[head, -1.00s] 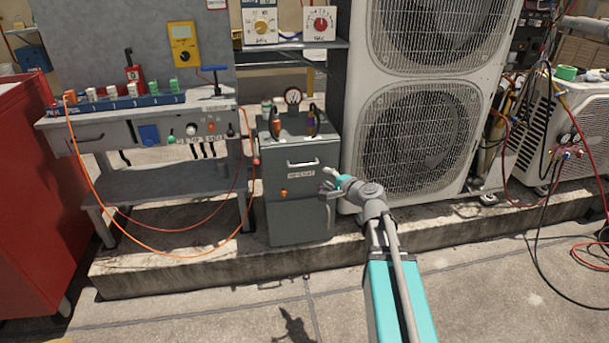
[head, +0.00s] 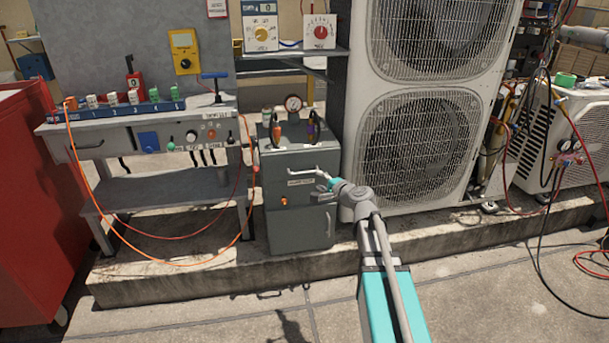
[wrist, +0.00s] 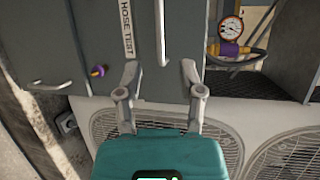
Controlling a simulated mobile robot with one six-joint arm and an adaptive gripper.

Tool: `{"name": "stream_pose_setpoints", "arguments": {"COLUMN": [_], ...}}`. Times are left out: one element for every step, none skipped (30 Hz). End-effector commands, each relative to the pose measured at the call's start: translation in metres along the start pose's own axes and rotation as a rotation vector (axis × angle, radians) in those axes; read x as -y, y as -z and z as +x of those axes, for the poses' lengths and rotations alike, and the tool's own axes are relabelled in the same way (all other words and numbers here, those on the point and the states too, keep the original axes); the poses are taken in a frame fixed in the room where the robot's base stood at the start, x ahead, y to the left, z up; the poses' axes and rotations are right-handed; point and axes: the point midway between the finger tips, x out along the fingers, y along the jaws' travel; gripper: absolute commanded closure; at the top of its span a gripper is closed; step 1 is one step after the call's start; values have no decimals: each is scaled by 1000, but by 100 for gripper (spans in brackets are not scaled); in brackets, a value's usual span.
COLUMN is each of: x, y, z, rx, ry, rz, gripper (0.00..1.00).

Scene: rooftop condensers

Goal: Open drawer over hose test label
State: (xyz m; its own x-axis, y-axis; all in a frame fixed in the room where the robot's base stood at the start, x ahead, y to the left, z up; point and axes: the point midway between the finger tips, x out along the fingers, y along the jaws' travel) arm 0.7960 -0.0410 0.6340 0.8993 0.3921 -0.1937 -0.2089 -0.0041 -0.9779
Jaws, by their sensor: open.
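The grey cabinet (head: 278,215) stands on the concrete ledge. Its upper drawer has a pale bar handle (head: 303,173) above a small label (head: 300,183). In the wrist view the label (wrist: 127,28) reads HOSE TEST, turned sideways, beside the handle (wrist: 163,30). The drawer looks shut. My gripper (head: 325,183) is open at the right end of the handle. In the wrist view the handle's near end lies between the two fingertips of my gripper (wrist: 160,70), with gaps on both sides. I cannot tell whether they touch it.
A gauge (head: 293,103) sits on top. The condenser (head: 420,140) stands close on the right, and a workbench (head: 150,185) with an orange hose on the left.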

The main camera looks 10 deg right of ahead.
Motion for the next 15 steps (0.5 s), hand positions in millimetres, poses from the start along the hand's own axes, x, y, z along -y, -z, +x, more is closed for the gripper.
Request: {"name": "stream_pose_setpoints", "arguments": {"x": [-1,-1,-1,-1,-1,-1,-1,-1,-1,-1,-1,-1,-1,-1,-1], "y": [2,1,1,1,1,1,1,1,1,1,1,1,1,1,1], "z": [11,16,23,27,32,38,42,47,53,58,62,68,72,75,80], "rx": [1,1,1,1,1,1,1,1,1,1,1,1,1,1,1], "ry": [0,0,0,0,-1,-1,-1,0,0,0,0,0,0,0,0], "rz": [-1,-1,-2,-2,-2,-2,-2,-2,-1,-1,-1,-1,-1,-1,-1], "gripper": [50,50,50,50,50,50,50,50,50,50,50,50,50,50,50]}}
